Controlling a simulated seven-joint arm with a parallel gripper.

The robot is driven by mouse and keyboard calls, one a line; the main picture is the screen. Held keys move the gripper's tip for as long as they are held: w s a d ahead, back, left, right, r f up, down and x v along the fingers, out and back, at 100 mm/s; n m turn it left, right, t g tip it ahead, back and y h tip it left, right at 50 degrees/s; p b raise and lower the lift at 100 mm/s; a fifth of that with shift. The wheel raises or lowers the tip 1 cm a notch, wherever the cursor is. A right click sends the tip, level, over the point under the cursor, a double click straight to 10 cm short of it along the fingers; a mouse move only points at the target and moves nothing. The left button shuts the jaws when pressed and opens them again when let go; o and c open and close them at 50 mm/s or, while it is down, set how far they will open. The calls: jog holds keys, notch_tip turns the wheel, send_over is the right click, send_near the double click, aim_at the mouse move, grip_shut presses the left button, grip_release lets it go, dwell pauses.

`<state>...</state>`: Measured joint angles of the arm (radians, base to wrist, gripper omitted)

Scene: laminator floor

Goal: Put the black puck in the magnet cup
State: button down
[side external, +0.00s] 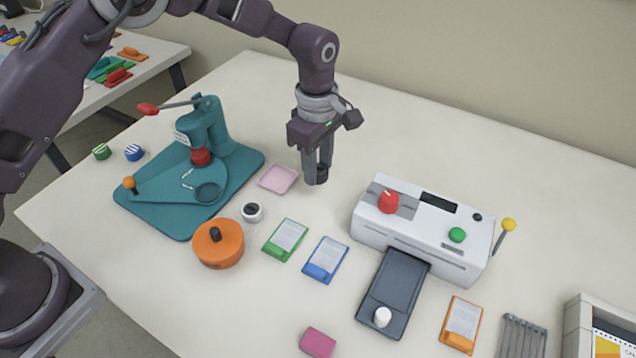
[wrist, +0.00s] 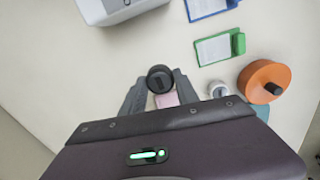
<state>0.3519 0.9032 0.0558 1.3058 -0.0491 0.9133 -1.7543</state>
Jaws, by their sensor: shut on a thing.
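My gripper (side external: 317,180) is shut on the black puck (side external: 322,172), above the table just right of a pink square pad. The wrist view shows the round black puck (wrist: 160,78) between the fingertips. To the left is a teal press (side external: 207,130) on a teal base, with a red round part under its head. A round, dark-rimmed cup (side external: 207,193) sits at the front of the press's round plate and looks empty. It may be the magnet cup; I cannot read any label. The press is apart from my gripper.
The pink pad (side external: 278,179) and a small white-and-black cylinder (side external: 252,212) lie between gripper and press. An orange lidded pot (side external: 218,243) stands in front. Green (side external: 285,240) and blue (side external: 325,259) cards lie nearer. A white laminator (side external: 425,228) stands right.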

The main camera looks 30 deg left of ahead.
notch_tip(320, 180, up, 3)
jog(key=shift+r, duration=0.1)
jog(key=shift+a, duration=0.4)
jog(key=s+a+r, duration=0.1)
jog(key=s+a, duration=0.1)
jog(key=a, duration=0.4)
jog(key=s+a+r, duration=0.1)
jog(key=s+a, duration=0.2)
jog(key=a, duration=0.4)
send_over(208, 193)
jog(key=shift+m, duration=0.3)
notch_tip(208, 193, down, 9)
jog(key=shift+f, duration=0.5)
jog(key=shift+f, duration=0.15)
jog(key=c, duration=0.9)
grip_release()
